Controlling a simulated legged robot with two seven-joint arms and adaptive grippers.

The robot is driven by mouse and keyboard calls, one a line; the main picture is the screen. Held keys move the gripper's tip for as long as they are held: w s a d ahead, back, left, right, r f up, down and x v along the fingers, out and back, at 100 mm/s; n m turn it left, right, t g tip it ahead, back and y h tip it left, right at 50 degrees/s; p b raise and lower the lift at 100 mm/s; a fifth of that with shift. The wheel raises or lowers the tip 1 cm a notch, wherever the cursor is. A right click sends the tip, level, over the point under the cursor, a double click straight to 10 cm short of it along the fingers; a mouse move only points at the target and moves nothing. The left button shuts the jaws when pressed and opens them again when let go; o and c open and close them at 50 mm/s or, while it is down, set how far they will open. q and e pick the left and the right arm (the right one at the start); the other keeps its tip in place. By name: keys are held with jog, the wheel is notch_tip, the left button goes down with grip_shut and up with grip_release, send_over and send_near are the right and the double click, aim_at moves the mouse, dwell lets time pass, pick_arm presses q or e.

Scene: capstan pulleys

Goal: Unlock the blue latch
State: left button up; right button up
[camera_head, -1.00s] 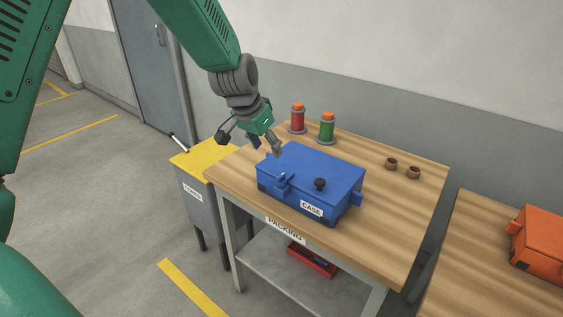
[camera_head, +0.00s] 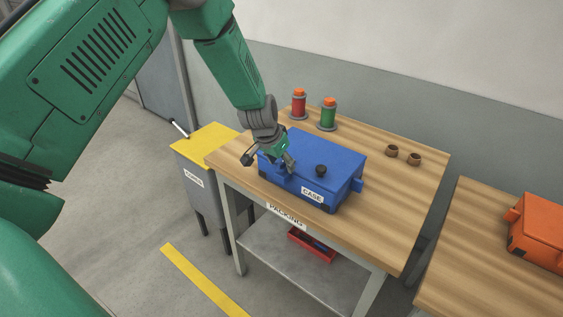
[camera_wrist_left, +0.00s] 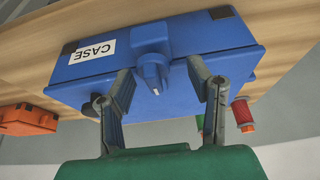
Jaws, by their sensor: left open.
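The blue case (camera_head: 335,165) stands on the wooden packing table, with a white CASE label on its front and a black knob (camera_head: 321,170) on its lid. The blue latch (camera_wrist_left: 152,72) is a small turning piece on the front face, beside the label in the left wrist view. My left gripper (camera_head: 271,163) is open at the case's left front, partly hiding the latch in the head view. In the left wrist view its two fingers stand on either side of the latch, apart from it. Whether they touch the case cannot be told. My right gripper is not in view.
A red spool (camera_head: 298,104) and a green spool (camera_head: 328,116) stand behind the case. Two small brown rings (camera_head: 402,154) lie at the right. An orange case (camera_head: 540,232) sits on another table. A yellow-topped cabinet (camera_head: 208,138) stands at the left.

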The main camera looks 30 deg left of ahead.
pick_arm(q)
jog(key=shift+d, duration=0.1)
jog(key=shift+d+r, duration=0.15)
jog(key=shift+d, duration=0.05)
grip_shut()
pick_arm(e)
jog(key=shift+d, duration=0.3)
